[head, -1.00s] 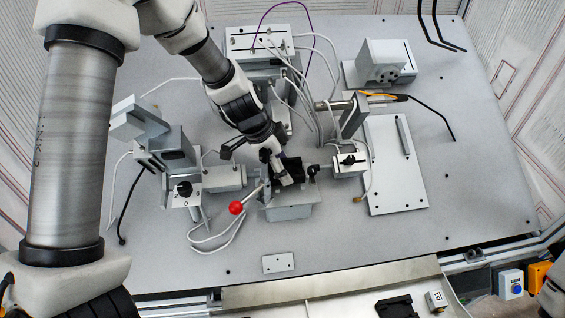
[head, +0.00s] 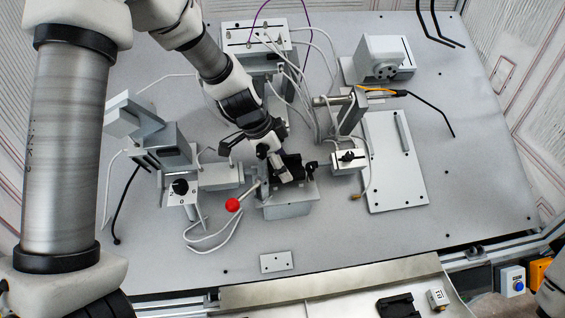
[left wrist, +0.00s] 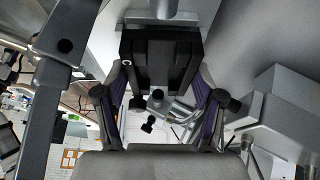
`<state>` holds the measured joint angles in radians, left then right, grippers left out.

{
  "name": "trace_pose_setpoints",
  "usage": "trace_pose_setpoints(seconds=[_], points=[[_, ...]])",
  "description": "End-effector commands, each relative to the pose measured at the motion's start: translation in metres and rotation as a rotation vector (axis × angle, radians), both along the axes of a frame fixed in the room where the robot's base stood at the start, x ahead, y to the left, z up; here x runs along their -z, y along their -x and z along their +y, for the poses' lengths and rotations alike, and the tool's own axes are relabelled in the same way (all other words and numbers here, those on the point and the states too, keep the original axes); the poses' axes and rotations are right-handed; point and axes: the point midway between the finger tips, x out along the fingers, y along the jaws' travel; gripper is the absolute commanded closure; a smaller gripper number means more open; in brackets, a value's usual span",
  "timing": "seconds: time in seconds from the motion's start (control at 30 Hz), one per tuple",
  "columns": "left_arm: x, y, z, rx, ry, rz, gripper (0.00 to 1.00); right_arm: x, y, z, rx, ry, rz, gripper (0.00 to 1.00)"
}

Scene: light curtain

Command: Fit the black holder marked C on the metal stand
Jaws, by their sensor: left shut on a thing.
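My left gripper (head: 283,177) is shut on a black holder (head: 293,165) over the metal stand (head: 287,207), a grey block near the middle of the table. The holder is partly hidden by the gripper and is at the stand's top; I cannot tell whether it is fully seated. In the left wrist view the black holder (left wrist: 160,62) is between the two fingers of the left gripper (left wrist: 160,100), close to a grey metal part. My right gripper is not in view.
A red-knobbed lever (head: 232,204) is just left of the stand. A small clamp unit (head: 348,160) is close on its right. Cables run behind it. A tray in front holds another black part (head: 397,305) and a white block (head: 438,299). The front table area is mostly clear.

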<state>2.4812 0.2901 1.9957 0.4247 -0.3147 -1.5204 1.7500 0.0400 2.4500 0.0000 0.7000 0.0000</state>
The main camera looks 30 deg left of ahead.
Motion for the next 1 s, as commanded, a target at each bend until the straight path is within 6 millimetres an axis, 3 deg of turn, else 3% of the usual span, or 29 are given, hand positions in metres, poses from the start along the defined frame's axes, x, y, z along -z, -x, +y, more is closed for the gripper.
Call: trace_pose_setpoints(seconds=[1.0], points=[[0.0066,-0.0001,0.0002,0.000,0.000,0.000,0.71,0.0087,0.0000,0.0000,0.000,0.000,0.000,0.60]])
